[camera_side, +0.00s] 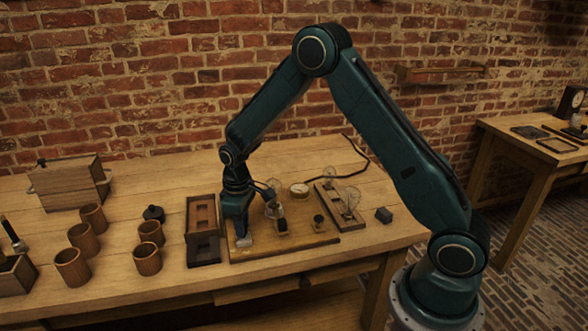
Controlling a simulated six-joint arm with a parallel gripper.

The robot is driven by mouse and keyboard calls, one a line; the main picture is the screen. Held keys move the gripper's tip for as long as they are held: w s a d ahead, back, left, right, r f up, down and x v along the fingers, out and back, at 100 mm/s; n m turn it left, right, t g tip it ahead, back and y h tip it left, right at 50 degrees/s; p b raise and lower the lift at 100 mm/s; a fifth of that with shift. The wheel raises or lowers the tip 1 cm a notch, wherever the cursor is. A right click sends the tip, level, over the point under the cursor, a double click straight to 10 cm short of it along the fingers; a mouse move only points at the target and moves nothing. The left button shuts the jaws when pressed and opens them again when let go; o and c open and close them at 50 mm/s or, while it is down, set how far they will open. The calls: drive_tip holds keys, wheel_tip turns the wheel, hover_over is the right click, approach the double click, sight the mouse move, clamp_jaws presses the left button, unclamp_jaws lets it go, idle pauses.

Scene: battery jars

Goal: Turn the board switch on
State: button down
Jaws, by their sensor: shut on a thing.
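The wooden board (300,246) lies flat on the workbench near its front edge. It carries a round pale-faced dial (299,189) at its back and small dark and metal fittings (281,226) near its middle. My gripper (243,238) points down over the left end of the board. It is shut on a small pale part at the board's surface, which looks like the board switch (245,241). My fingers hide most of that part, and I cannot tell which way the switch is set.
A dark wooden tray (203,250) stands just left of the board. Several brown jars (147,259) and a wooden box (69,185) stand further left.

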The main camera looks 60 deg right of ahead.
drive_tip(key=c, duration=1.2)
unclamp_jaws()
drive_tip(key=shift+r, duration=0.15)
wheel_tip(320, 180, up, 14)
drive_tip(key=shift+f, duration=0.2)
drive_tip(key=shift+s+r, duration=0.1)
